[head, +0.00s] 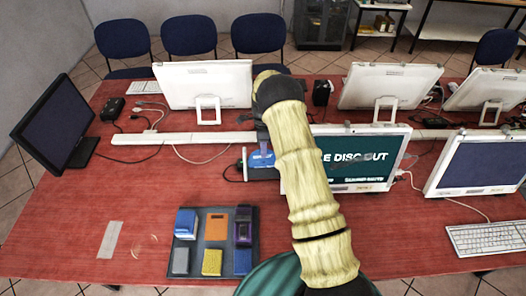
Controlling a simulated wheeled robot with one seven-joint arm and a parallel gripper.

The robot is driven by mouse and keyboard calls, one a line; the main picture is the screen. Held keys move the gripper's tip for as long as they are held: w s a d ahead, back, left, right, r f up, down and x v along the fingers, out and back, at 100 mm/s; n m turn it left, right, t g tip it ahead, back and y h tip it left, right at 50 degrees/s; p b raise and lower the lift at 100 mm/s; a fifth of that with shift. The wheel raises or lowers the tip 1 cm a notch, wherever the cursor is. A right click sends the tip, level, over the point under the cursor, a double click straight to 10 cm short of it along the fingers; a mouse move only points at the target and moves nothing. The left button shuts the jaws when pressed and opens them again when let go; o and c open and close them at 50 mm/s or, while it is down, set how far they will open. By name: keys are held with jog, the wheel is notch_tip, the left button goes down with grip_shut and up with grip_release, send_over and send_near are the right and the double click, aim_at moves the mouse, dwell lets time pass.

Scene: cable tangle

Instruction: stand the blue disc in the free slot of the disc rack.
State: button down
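My arm reaches up the middle of the head view and bends down at a dark wrist. My gripper (262,146) points down behind the arm, and its fingers are too small and dark to read. A blue item (262,159) with a pale mark shows right under it, near a thin white upright piece (244,163). I cannot tell whether this item is the blue disc, or whether the gripper touches it. No disc rack with slots can be made out for sure; my arm hides part of the table.
A dark tray (257,268) holds several coloured blocks at the front. A grey strip (110,240) and a faint clear ring (145,246) lie left of it. Monitors, including a lit teal screen (350,160), a white cable duct (180,138) and loose cables surround the gripper.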

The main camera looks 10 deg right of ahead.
jog(key=p+v, duration=0.6)
jog(key=v, duration=0.6)
dwell(1.1)
jog(key=shift+r, duration=0.1)
